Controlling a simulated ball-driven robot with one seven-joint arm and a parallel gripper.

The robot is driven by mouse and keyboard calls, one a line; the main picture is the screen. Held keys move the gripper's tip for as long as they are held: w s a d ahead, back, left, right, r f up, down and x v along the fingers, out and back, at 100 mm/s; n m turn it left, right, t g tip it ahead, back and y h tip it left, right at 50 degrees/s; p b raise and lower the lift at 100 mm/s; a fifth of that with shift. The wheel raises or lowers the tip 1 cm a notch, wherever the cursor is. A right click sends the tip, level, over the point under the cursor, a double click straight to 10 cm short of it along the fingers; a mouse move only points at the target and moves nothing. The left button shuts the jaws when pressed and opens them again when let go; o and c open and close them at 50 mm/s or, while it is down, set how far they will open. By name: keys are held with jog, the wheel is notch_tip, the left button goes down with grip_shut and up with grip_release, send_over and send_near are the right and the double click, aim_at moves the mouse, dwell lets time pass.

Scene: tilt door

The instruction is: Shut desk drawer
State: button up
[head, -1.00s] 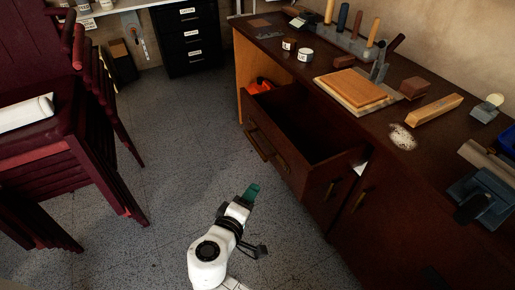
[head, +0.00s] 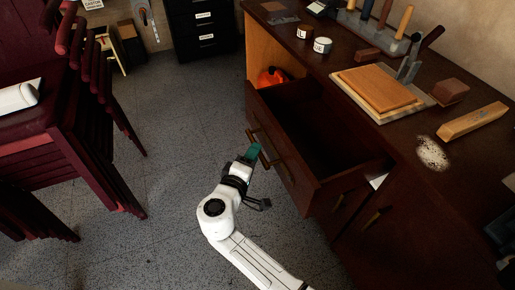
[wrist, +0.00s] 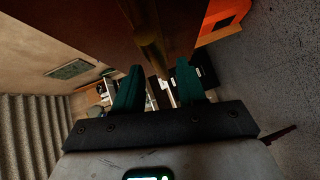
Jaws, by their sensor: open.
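The dark wood desk drawer (head: 312,196) stands pulled out of the desk, and its inside looks empty and dark. Brass handle bars (head: 280,169) run along its front. My gripper (head: 254,151) has green fingertips and is close to the drawer front, beside the handle. In the wrist view my gripper (wrist: 157,85) is open with its two green fingers apart. A brass bar (wrist: 148,40) and the dark wood front (wrist: 185,25) show just beyond the fingers. I cannot tell whether the fingers touch the handle.
The desk top (head: 395,140) carries a wooden board (head: 375,90), a jar (head: 322,45) and tools. Stacked red chairs (head: 85,120) stand at left. A black cabinet (head: 203,28) stands behind. Floor between is clear.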

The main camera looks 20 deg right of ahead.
jog(key=shift+x, duration=1.85)
jog(key=shift+c, duration=0.2)
grip_shut()
